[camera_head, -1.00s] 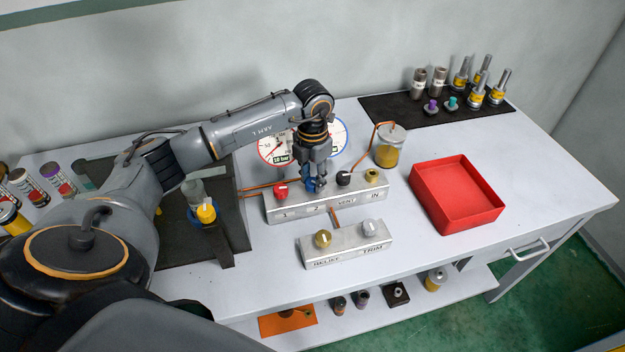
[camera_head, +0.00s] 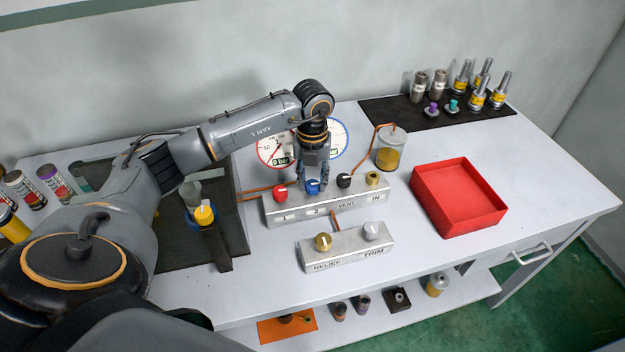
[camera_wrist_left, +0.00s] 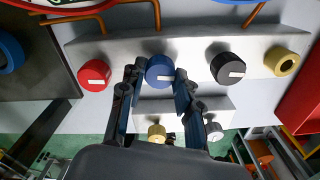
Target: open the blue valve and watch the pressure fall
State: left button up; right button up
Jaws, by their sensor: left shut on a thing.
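The blue valve knob (camera_head: 312,187) sits on the grey manifold block (camera_head: 345,203), between the red knob (camera_head: 281,193) and the black knob (camera_head: 344,180). My left gripper (camera_head: 315,184) points down at the blue knob, its fingers on either side. In the left wrist view the blue knob (camera_wrist_left: 160,72) is between the fingertips, and its white mark lies crosswise. The red-rimmed gauge (camera_head: 272,148) behind shows a label that seems to read 0 bar; the arm partly covers it. The blue-rimmed gauge (camera_head: 339,138) is mostly hidden behind the gripper. My right gripper is not in view.
A front block (camera_head: 346,251) carries the RELIEF and TRIM knobs. A jar of yellow liquid (camera_head: 390,150) stands right of the gauges, with a copper pipe into it. A red tray (camera_head: 458,200) lies further right. Fittings stand on a dark mat (camera_head: 460,114) at the back.

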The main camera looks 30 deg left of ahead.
aim_at(312, 184)
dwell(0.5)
pick_arm(q)
jog(key=o, duration=1.2)
jog(key=shift+c, duration=0.2)
notch_tip(312, 184, up, 12)
